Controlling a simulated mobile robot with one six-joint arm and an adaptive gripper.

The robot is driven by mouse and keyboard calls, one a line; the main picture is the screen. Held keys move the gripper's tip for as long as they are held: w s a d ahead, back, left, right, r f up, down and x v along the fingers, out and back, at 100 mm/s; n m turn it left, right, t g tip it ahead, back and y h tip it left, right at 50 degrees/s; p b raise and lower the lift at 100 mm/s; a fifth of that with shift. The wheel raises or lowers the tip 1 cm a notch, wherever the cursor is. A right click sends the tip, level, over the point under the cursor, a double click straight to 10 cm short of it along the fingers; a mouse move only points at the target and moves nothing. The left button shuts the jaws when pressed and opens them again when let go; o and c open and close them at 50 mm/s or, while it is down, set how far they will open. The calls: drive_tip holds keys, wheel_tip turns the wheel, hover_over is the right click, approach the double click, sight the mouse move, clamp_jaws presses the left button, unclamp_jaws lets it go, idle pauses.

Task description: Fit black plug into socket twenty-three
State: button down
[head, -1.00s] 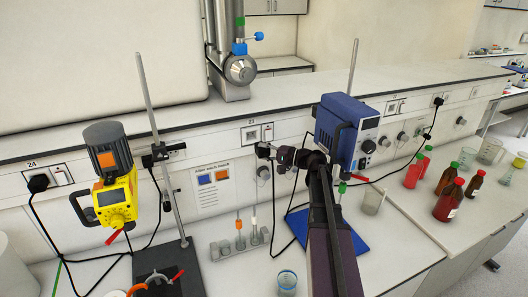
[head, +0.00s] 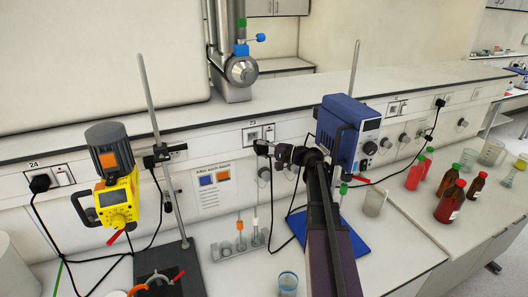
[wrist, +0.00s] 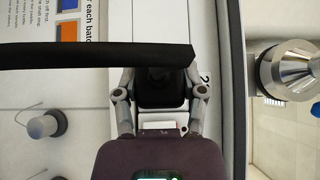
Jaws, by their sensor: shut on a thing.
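My gripper (head: 269,149) is shut on the black plug (head: 261,147), close to the wall panel at socket twenty-three (head: 252,135). In the wrist view the two fingers of my gripper (wrist: 160,98) grip the black plug (wrist: 161,91) from both sides. Its thick black cable (wrist: 90,56) crosses the picture in front of it. Part of the white socket plate (wrist: 160,122) shows beside the plug. The plug hides its own pins and the socket holes, so I cannot tell whether it touches the socket.
Socket 24 (head: 61,176) at left holds another black plug (head: 40,183). A yellow stirrer (head: 116,200) hangs on a stand at left. A blue device (head: 342,128) stands just right of my gripper. A tube rack (head: 238,244) and a beaker (head: 288,284) are below.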

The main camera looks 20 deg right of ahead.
sight(256, 141)
drive_tip(key=shift+w, duration=0.9)
drive_tip(key=shift+w, duration=1.8)
idle(1.5)
drive_tip(key=shift+w+d+r, duration=0.1)
drive_tip(key=shift+w, duration=0.25)
idle(1.0)
drive_tip(key=shift+c, duration=2.4)
unclamp_jaws()
drive_tip(key=o, duration=0.4)
drive_tip(key=shift+w, duration=0.1)
